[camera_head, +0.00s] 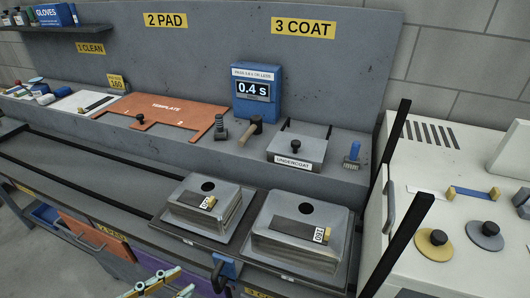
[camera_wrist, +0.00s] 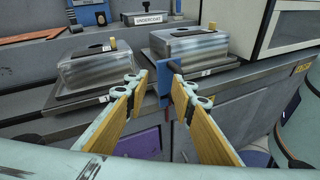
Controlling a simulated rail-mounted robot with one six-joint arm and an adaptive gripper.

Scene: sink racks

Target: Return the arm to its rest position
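My gripper (camera_wrist: 156,88) is open, with two wood-coloured fingers on pale green links spread apart in the wrist view. No object shows gripped between them. In the head view my gripper (camera_head: 172,283) shows at the bottom edge, left of centre, in front of the bench and left of a blue bracket (camera_head: 230,268) with a black handle. In the wrist view the blue bracket (camera_wrist: 166,78) on the bench front appears behind and between the fingertips; I cannot tell the exact gap. Most of my arm is out of view.
Two metal sink-like blocks (camera_head: 207,190) (camera_head: 328,216) stand on trays at the bench's front. Behind are an orange template (camera_head: 190,111), an undercoat box (camera_head: 296,148), a mallet (camera_head: 252,130) and a blue timer (camera_head: 256,106). Black posts (camera_head: 405,235) and a white cabinet (camera_head: 440,170) stand right.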

